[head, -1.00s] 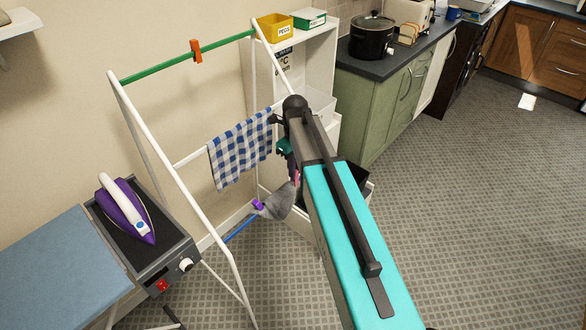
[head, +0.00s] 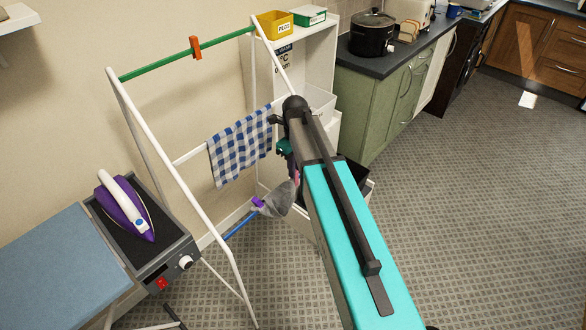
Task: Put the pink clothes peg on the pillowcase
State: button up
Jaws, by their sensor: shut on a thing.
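My gripper (head: 292,168) is mostly hidden behind my own arm, below its far end. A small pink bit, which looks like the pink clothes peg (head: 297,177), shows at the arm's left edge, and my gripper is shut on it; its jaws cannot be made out. A blue-and-white checked cloth (head: 240,148) hangs over a lower bar of the white drying rack (head: 170,155), left of my gripper. I cannot make out anything that is surely a pillowcase.
An orange peg (head: 195,48) sits on the rack's green bar (head: 160,66). A yellow pegs box (head: 275,25) and a green-and-white box (head: 308,15) stand on the shelf. A grey mop head (head: 276,200) is below the cloth. An iron (head: 125,205) stands left. Open floor lies right.

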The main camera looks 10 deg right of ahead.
jog(key=shift+f, duration=0.4)
dwell(0.3)
jog(key=o, duration=0.8)
jog(key=shift+o, duration=0.2)
jog(key=shift+r, duration=0.2)
jog(key=shift+r+p, duration=2.1)
jog(key=shift+r, duration=1.25)
